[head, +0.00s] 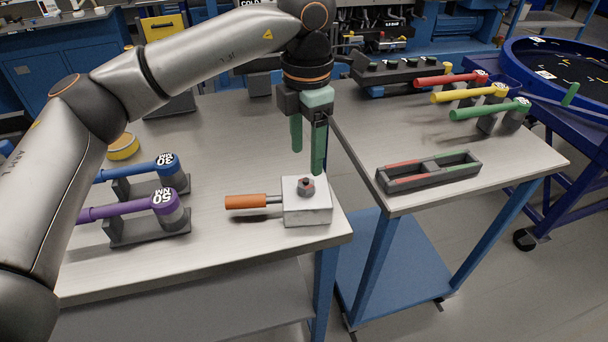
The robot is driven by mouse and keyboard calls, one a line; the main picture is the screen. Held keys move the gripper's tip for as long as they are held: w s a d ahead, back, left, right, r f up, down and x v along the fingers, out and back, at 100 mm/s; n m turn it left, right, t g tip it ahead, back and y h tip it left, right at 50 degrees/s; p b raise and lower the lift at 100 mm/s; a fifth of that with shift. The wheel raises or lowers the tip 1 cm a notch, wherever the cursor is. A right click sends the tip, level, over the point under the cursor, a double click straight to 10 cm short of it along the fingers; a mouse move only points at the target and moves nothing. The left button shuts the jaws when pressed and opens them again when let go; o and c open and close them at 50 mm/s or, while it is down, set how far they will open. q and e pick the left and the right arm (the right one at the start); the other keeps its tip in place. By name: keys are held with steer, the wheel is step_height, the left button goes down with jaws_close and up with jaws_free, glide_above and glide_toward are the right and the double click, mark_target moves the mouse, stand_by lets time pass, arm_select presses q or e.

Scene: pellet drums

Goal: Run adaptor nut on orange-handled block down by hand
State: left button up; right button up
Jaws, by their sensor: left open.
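The orange-handled block (307,212) is a pale square block with an orange handle (246,201) pointing left. It sits near the right front corner of the left table. The adaptor nut (305,187) is a small dark grey piece on top of the block, with a reddish spot at its centre. How far down the nut sits cannot be told. My left gripper (307,162) has green fingers pointing down. It is open and empty, above and slightly behind the nut, apart from it. My right gripper is not in view.
Blue (138,170) and purple (128,207) torque wrenches rest on stands at left. A yellow-topped round tin (123,146) lies behind them. On the right table are a red-and-green divided tray (430,172) and red, yellow and green-handled wrenches (485,110). A gap separates the tables.

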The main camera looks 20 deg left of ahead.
mark_target(306, 183)
arm_select(q)
step_height(306, 183, down, 7)
steer(key=shift+r, duration=0.2)
jaws_close()
stand_by(0.6)
